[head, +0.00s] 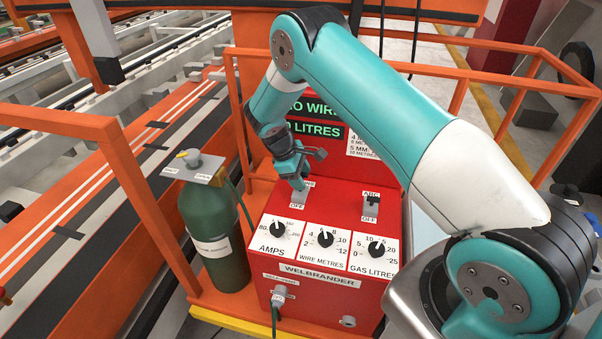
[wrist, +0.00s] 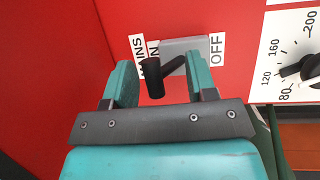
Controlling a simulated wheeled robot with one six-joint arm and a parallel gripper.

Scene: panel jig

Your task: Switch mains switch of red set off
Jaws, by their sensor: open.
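The red welding set (head: 335,275) stands in the middle of the head view. Its mains switch (head: 299,197) is at the upper left of the sloped panel, partly hidden by my gripper (head: 296,178). In the wrist view, the mains switch (wrist: 188,50) has a grey plate and a black lever that leans left, towards the ON label (wrist: 153,48). The OFF label (wrist: 217,48) is on the right. My gripper (wrist: 161,80) is open, with one finger on each side of the lever; I see a gap to the left finger, and cannot tell about touch on the right.
A green gas cylinder (head: 213,235) stands to the left. Orange rails (head: 130,180) surround the set, and a screen (head: 318,130) rises behind.

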